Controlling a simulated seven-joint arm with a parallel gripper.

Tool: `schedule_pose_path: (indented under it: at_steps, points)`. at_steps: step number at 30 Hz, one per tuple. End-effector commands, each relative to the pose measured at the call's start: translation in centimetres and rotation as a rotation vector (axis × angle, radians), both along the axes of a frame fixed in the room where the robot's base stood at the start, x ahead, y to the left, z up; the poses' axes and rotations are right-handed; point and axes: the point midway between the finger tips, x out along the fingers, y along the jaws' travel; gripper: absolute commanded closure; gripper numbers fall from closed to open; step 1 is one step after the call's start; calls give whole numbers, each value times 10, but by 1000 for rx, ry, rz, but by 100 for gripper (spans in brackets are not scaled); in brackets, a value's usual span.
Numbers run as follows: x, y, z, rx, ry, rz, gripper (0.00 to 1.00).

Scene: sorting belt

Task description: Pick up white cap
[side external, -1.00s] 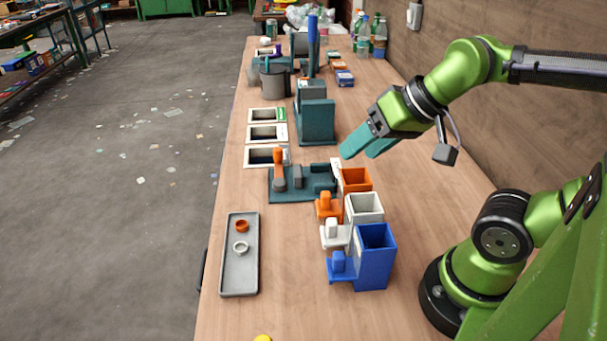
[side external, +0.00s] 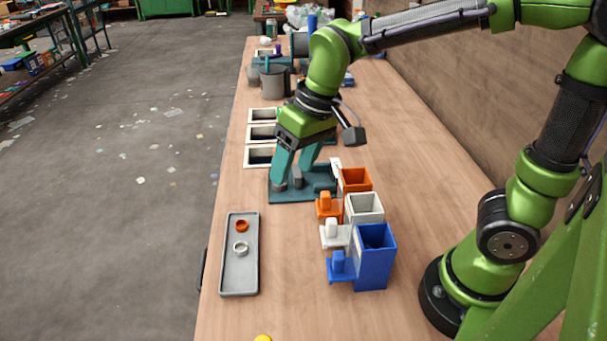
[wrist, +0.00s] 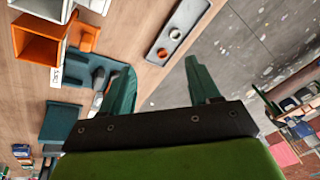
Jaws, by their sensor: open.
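The white cap (side external: 240,248) is a small ring lying in a long grey tray (side external: 239,280) at the front left of the table. An orange cap (side external: 241,226) lies just behind it in the same tray. In the wrist view, the white cap (wrist: 175,34) and the orange cap (wrist: 162,53) show beyond my fingers. My gripper (side external: 288,183) points down over the teal fixture (side external: 290,196), behind and to the right of the tray. Its fingers stand apart with nothing visible between them, as the wrist view (wrist: 162,82) shows. The gripper hides part of the fixture.
Orange (side external: 355,180), white (side external: 364,206) and blue (side external: 374,262) bins stand right of the tray. Several white-framed slots (side external: 261,133) lie behind the fixture. The table's left edge is close beside the tray. Bare tabletop lies between tray and bins.

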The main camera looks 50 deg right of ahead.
Motion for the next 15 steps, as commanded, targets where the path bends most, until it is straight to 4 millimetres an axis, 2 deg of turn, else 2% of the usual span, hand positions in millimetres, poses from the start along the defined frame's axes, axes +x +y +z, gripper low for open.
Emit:
schedule_pose_path:
  at_steps: [1,3,9,12,15]
  points:
    - [14,14,-9,-27,43,47,39]
    - [31,31,-19,-65,89,104,39]
    - [69,71,-46,-164,185,229,39]
    - [83,79,-47,-194,201,258,39]
    - [90,79,-35,-204,191,266,39]
